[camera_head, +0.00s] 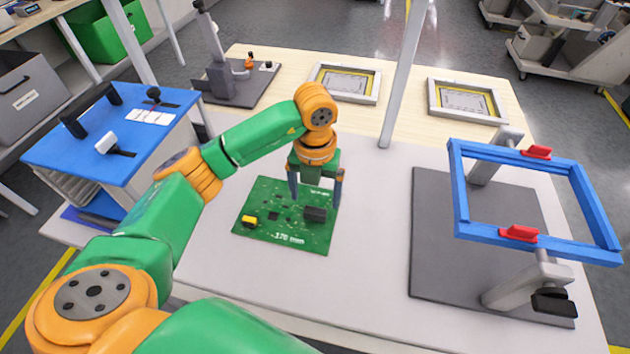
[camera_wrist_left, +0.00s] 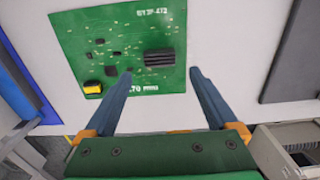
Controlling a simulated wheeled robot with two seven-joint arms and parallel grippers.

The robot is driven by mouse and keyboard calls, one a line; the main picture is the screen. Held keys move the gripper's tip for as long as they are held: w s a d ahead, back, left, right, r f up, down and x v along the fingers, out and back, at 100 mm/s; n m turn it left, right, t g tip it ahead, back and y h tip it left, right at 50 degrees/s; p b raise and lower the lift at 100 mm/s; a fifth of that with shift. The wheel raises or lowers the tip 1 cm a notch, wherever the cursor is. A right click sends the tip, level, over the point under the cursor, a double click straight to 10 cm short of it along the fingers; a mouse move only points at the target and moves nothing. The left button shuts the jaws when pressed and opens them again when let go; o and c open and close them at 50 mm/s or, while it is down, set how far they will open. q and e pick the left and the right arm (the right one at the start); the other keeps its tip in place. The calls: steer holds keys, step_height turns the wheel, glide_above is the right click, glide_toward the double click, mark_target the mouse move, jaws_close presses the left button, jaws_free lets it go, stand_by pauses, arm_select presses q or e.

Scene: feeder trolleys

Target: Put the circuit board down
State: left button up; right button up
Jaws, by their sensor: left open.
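The green circuit board (camera_head: 290,238) lies flat on the light grey table, with a yellow part and several dark parts on it. My left gripper (camera_head: 316,200) is above the board's far right part in the head view, its fingers pointing down. The left wrist view shows the board (camera_wrist_left: 120,62) beyond and partly between the two open fingertips (camera_wrist_left: 158,72). The fingers hold nothing. I cannot tell from these frames whether the fingertips touch the board. My right gripper is not in view.
A blue frame with red clamps (camera_head: 460,190) stands over a dark grey mat (camera_head: 430,240) at right. A blue-topped unit (camera_head: 60,145) stands at left. Two framed trays (camera_head: 318,82) lie at the back. A grey post (camera_head: 402,80) rises behind the gripper.

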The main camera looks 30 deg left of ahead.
arm_select(q)
step_height(320, 180, up, 6)
steer(key=shift+p, duration=0.3)
steer(key=shift+r, duration=0.1)
